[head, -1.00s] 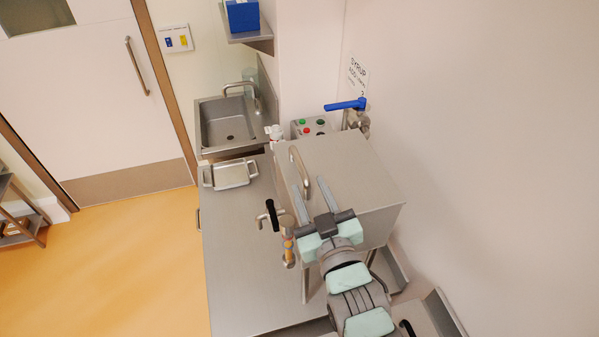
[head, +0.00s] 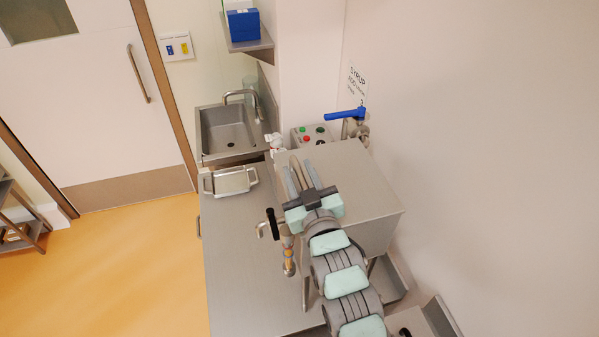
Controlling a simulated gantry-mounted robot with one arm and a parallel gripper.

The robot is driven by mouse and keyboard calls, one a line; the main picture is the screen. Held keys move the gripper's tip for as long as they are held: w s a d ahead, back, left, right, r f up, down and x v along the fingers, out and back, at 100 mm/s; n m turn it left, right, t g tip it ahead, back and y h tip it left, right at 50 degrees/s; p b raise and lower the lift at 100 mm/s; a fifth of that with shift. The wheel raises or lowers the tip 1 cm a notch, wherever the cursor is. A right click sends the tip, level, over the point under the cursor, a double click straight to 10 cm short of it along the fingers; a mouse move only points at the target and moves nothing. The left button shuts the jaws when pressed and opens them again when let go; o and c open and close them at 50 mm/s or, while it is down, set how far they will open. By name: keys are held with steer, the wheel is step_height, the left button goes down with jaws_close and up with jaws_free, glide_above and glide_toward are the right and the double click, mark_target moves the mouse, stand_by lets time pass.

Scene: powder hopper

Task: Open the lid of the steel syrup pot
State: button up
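The steel syrup pot (head: 365,187) is a box with a flat, shut lid (head: 343,165). A bar handle (head: 298,172) stands along the lid's left side. My gripper (head: 296,165) is over the left part of the lid. Its two fingers are apart, one on each side of the handle. I cannot tell whether they touch it. The hand and wrist hide part of the lid and the pot's front.
A blue-levered valve (head: 345,114) and a button box (head: 312,135) stand behind the pot. A black-handled tap (head: 272,224) is at its left. A sink (head: 230,130) lies beyond.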

jaws_close()
stand_by(1.2)
